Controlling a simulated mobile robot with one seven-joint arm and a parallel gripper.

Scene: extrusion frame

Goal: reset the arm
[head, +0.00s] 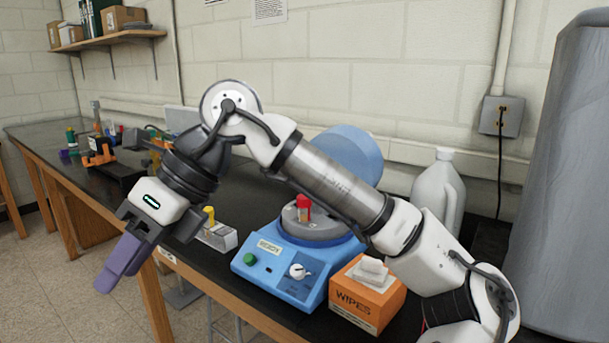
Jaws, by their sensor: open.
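My gripper (123,262) is at the left in the head view, pointing down and left, in front of the bench's front edge. Its purple fingers overlap in this view, so any gap between them is hidden; it is open, and I see nothing held. My arm is bent, rising from the lower right to a high joint near the middle, then down to the gripper. It passes in front of part of the bench and a blue centrifuge (280,274).
The black bench (75,170) runs along the wall. The centrifuge has its lid up and a red-capped tube (303,210) in it. An orange wipes box (365,297), a white jug (438,190) and a small rack (218,237) stand near the arm. Open floor (50,280) lies at left.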

